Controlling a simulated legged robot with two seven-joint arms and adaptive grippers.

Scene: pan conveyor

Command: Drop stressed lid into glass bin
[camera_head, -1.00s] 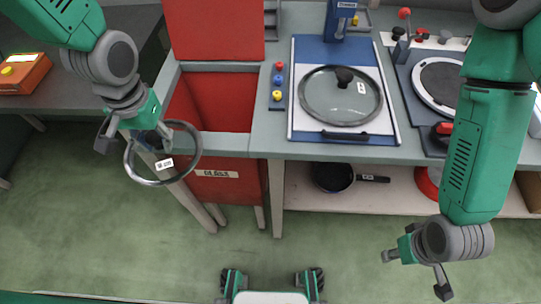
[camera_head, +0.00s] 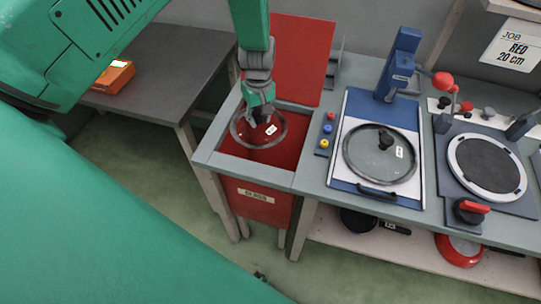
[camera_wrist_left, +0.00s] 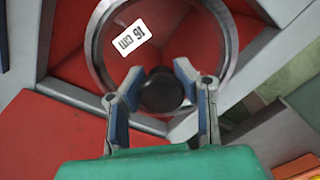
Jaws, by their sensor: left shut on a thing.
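My left gripper (camera_head: 262,112) is shut on the black knob of a round glass lid (camera_head: 247,139) with a metal rim. It holds the lid over the opening of the red bin (camera_head: 275,208), whose front label is too small to read surely now. In the left wrist view, the two fingers (camera_wrist_left: 158,80) grip the knob from both sides. The lid (camera_wrist_left: 185,35) carries a "16 cm" tag, and red bin walls show through and around it. How far the lid is above the bin's floor cannot be told. My right gripper is not in view.
A second glass lid (camera_head: 365,160) lies on the blue-framed plate right of the bin. The bin's red flap (camera_head: 303,50) stands up behind the opening. Coloured buttons (camera_head: 326,129) sit beside it. An orange box (camera_head: 113,77) is on the left table. Pans lie on the lower shelf.

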